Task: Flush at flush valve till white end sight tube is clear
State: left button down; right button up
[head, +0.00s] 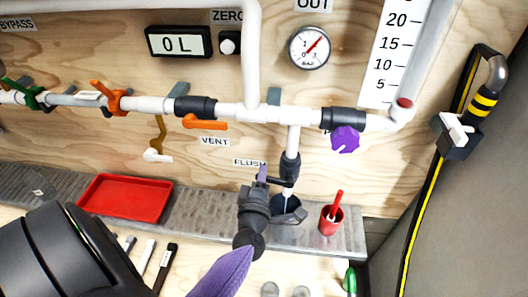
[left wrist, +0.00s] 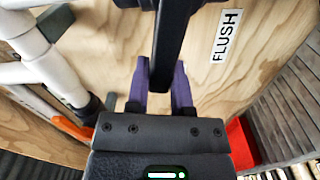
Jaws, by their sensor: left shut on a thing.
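My left gripper (head: 263,174) reaches up to the flush valve (head: 290,168) below the white pipe. Its purple fingers are shut on the valve's black handle (head: 281,182). In the left wrist view the purple fingers (left wrist: 163,85) stand on either side of the black handle (left wrist: 173,45). A pale stream shows under the valve, over a dark cup (head: 290,212). A clear upright tube (head: 422,55) beside the scale has a red piece at its foot. A greyish pipe section (head: 75,99) lies between the green and orange valves; I cannot tell its contents. My right gripper is not in view.
An orange vent handle (head: 205,123) and a purple knob (head: 345,139) sit on the pipe run. A red tray (head: 126,196) and a red cup (head: 331,219) stand on the grey shelf. A yellow-striped black hose (head: 420,225) runs down the right.

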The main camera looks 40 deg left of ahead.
pick_arm(q)
jog(key=shift+f+n+b, duration=0.6)
jog(key=shift+f+n, duration=0.15)
jog(key=shift+n, duration=0.35)
jog(key=shift+s+f, duration=0.1)
jog(key=c, duration=0.5)
grip_release()
jog(key=v, duration=0.9)
jog(key=shift+s+p, duration=0.35)
jog(key=shift+s, duration=0.05)
jog(key=shift+d, duration=0.15)
